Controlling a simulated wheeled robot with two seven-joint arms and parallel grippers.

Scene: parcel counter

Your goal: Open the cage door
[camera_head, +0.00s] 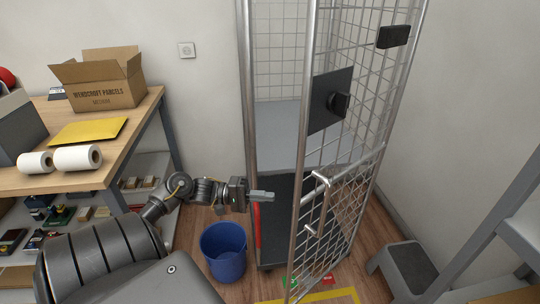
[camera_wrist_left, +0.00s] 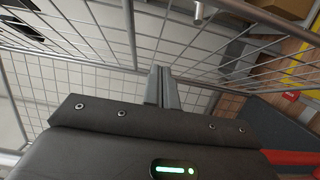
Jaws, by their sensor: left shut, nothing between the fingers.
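The tall wire cage (camera_head: 250,120) stands in the middle of the head view. Its lower mesh door (camera_head: 338,205) has a silver handle (camera_head: 311,230) and a bent bar end at its top corner. The door's near edge stands toward me, with an open gap to its left, so it looks swung out. My left gripper (camera_head: 262,196) is shut and empty at this gap, left of the door and apart from the handle. In the left wrist view its closed fingers (camera_wrist_left: 162,88) point toward the wire mesh (camera_wrist_left: 95,45). My right gripper is out of view.
A blue bin (camera_head: 223,252) stands on the floor below my left gripper. A wooden table (camera_head: 135,135) with an open parcel box (camera_head: 103,80) is at left. A grey step stool (camera_head: 408,268) stands at right. Yellow tape (camera_head: 345,295) marks the floor before the cage.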

